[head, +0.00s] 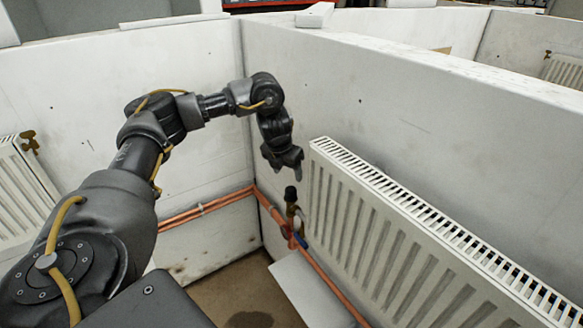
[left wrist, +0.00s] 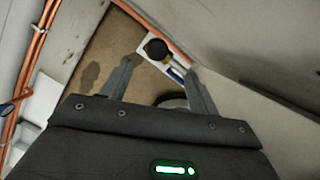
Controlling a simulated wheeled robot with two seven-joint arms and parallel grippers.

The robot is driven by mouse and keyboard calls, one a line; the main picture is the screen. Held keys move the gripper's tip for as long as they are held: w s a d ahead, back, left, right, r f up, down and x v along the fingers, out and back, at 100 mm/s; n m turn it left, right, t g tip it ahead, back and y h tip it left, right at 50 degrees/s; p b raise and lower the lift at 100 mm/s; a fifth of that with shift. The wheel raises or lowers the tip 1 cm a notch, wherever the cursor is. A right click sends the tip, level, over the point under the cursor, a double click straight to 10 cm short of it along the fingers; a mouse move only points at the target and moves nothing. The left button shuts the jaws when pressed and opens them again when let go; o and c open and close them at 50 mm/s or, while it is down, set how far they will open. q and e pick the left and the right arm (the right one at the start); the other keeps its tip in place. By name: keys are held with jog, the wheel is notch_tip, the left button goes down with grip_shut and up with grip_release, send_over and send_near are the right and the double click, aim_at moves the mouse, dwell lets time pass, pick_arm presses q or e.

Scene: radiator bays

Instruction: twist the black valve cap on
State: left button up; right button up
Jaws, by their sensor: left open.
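The black valve cap (head: 290,193) sits on top of the brass radiator valve (head: 291,211), at the left end of the white radiator (head: 400,240). In the left wrist view the black cap (left wrist: 157,49) shows as a dark round disc just beyond the fingertips, roughly centred between them. My left gripper (head: 287,168) points down above the cap, with a small gap to it in the head view. Its fingers (left wrist: 158,66) are apart with nothing between them. Whether the cap is seated tightly cannot be told. My right gripper is in neither view.
Copper pipes (head: 205,208) run low along the walls to the valve. A blue handle (head: 300,240) is by the pipe below it. A white panel (head: 308,290) lies low in front of the radiator. Another radiator (head: 22,190) is at the far left. White bay walls enclose the corner.

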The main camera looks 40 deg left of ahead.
aim_at(290, 189)
pick_arm(q)
jog(key=x, duration=0.4)
jog(key=shift+s+a+b, duration=0.25)
jog(key=shift+s+b, duration=0.05)
jog(key=x, duration=0.5)
jog(key=shift+w+p, duration=0.15)
jog(key=shift+p, duration=0.15)
jog(key=shift+w+d+f, duration=0.1)
jog(key=shift+f, duration=0.3)
jog(key=shift+w+f, duration=0.2)
jog(key=shift+f, duration=0.2)
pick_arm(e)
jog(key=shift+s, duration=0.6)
pick_arm(q)
jog(key=c, duration=1)
jog(key=shift+c, duration=0.3)
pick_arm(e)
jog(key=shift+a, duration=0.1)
pick_arm(q)
jog(key=shift+s+f, duration=0.15)
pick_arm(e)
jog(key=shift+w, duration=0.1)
